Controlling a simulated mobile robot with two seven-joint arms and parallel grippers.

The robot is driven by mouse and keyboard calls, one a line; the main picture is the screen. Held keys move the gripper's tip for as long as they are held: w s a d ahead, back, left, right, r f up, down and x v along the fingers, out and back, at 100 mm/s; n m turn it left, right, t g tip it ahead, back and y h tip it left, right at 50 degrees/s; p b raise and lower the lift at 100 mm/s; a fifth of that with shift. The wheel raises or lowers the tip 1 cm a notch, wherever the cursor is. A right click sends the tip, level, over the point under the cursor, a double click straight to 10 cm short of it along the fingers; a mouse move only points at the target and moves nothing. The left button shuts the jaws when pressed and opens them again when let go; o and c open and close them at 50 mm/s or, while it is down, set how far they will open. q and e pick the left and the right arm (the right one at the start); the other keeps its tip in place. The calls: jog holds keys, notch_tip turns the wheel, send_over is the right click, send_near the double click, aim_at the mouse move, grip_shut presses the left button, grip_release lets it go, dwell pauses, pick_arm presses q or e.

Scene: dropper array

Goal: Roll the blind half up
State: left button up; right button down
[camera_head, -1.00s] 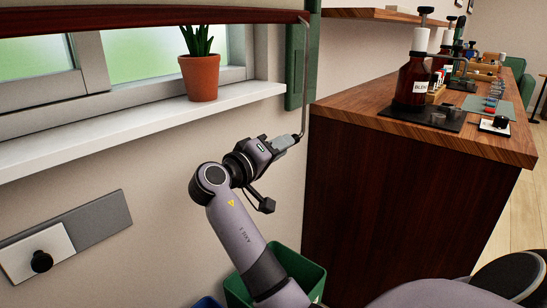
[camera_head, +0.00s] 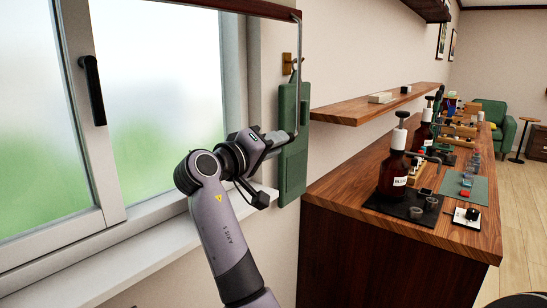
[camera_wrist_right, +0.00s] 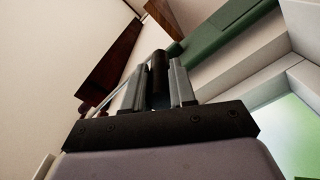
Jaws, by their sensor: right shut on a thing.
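The blind shows only as a dark red-brown bar (camera_head: 240,6) across the top of the head view; anything above it is out of frame. A thin grey rod (camera_head: 299,80) hangs from the bar's right end. My right gripper (camera_head: 284,138) is shut at the rod's lower end, in front of a green wall panel (camera_head: 293,165). In the right wrist view, a dark cylindrical handle (camera_wrist_right: 159,72) sits between the fingers. My left gripper is not in view.
The window (camera_head: 160,100) and its white sill (camera_head: 140,255) are behind my arm. A wooden counter (camera_head: 345,190) with brown bottles (camera_head: 393,172) stands at right. A wooden shelf (camera_head: 375,105) juts from the wall above it.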

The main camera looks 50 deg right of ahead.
pick_arm(q)
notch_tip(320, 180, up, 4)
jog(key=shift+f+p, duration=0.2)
jog(key=shift+p, duration=1.05)
pick_arm(e)
notch_tip(320, 180, up, 6)
jog(key=shift+f, duration=0.1)
jog(key=c, duration=0.9)
grip_release()
jog(key=shift+a+f, duration=0.1)
jog(key=shift+a, duration=0.4)
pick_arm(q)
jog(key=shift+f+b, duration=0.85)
pick_arm(e)
jog(key=a, duration=0.6)
jog(key=shift+s+a, duration=0.1)
jog(key=shift+s, duration=0.2)
